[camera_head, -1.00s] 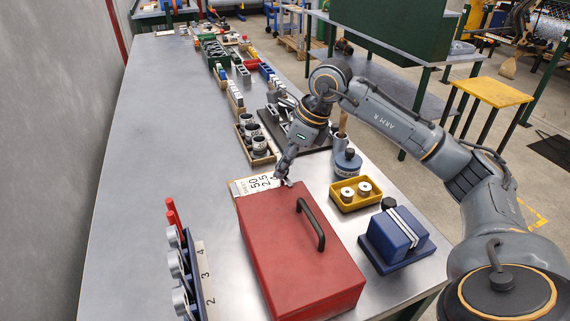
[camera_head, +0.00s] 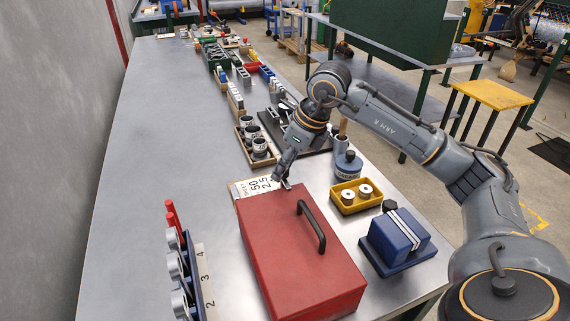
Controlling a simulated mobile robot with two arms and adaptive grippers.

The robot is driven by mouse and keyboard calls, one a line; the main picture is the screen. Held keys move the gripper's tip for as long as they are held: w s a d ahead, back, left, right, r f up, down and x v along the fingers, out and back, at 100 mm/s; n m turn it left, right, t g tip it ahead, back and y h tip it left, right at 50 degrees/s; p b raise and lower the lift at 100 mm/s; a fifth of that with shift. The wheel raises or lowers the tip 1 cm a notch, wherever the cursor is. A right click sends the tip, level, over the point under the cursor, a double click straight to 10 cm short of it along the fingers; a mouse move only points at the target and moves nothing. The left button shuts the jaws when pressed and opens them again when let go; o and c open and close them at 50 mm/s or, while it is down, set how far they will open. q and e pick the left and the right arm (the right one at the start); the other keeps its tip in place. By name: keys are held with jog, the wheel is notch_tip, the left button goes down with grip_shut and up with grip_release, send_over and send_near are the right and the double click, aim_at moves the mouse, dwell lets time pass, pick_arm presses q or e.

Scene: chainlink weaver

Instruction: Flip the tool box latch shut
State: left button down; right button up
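The red tool box (camera_head: 290,255) stands on the metal workbench with its lid down and a dark handle (camera_head: 312,226) on top. The latch is not visible; it may be on a side hidden from this view. My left gripper is not in view.
A white numbered card (camera_head: 252,187) lies just beyond the box. A yellow tray (camera_head: 356,195) with two silver-white pieces and a blue block (camera_head: 397,238) stand to the right. A numbered rack (camera_head: 190,272) is at the left. The workbench (camera_head: 150,140) is clear at the left.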

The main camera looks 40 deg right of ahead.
jog(key=v, duration=1.2)
jog(key=shift+w, duration=0.1)
dwell(0.4)
